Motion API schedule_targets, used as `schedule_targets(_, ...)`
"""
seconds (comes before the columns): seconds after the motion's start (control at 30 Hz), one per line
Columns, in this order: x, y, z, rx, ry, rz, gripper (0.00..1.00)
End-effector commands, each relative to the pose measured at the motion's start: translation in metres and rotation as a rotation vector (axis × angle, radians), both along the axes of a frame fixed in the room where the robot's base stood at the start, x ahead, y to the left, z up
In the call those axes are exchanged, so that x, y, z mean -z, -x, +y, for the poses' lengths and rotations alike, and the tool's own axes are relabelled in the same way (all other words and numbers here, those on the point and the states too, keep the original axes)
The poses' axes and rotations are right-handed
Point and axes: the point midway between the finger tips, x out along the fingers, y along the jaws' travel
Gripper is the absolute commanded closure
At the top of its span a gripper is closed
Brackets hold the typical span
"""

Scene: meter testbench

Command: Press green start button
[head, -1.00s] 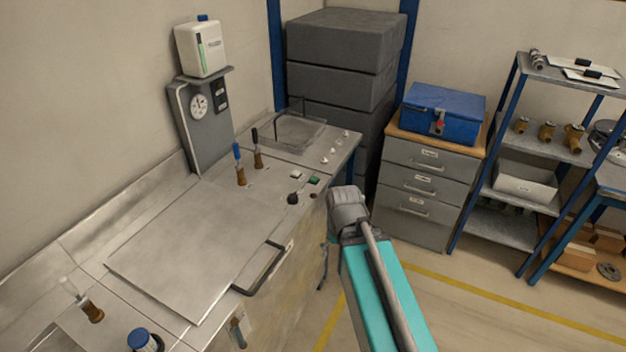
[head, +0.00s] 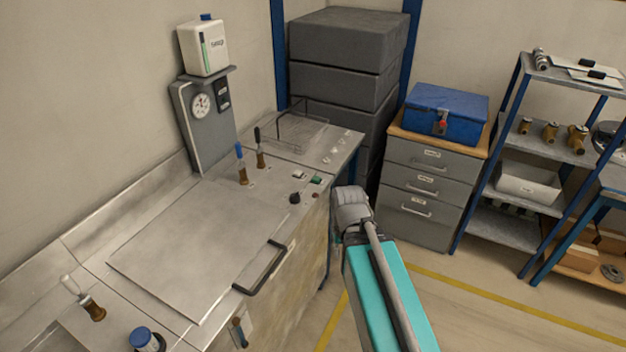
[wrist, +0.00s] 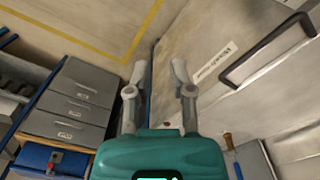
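The green start button (head: 316,180) is a small square on the near right part of the steel bench top (head: 200,240), beside a white button (head: 299,174). In the head view my arm stands to the right of the bench front, below and right of the green button; the gripper's fingers are hidden there. In the wrist view my gripper (wrist: 160,72) is open and empty, its two fingers apart in front of the bench's side. I cannot make out the green button in the wrist view.
A black knob (head: 295,199) and two upright levers, one blue-handled (head: 240,160), stand near the buttons. A black bar handle (head: 265,270) juts from the bench front. A grey drawer cabinet (head: 430,185) with a blue toolbox (head: 445,112) stands behind.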

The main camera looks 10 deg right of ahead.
Motion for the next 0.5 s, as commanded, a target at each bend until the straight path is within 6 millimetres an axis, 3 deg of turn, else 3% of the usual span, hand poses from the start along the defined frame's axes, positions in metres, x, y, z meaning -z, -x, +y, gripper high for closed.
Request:
schedule_targets(0.03,0.0,0.0,0.0,0.0,0.0,0.0,0.89)
schedule_targets(0.1,0.0,0.0,0.0,0.0,0.0,0.0,1.0)
schedule_targets(0.5,0.0,0.0,0.0,0.0,0.0,0.0,1.0)
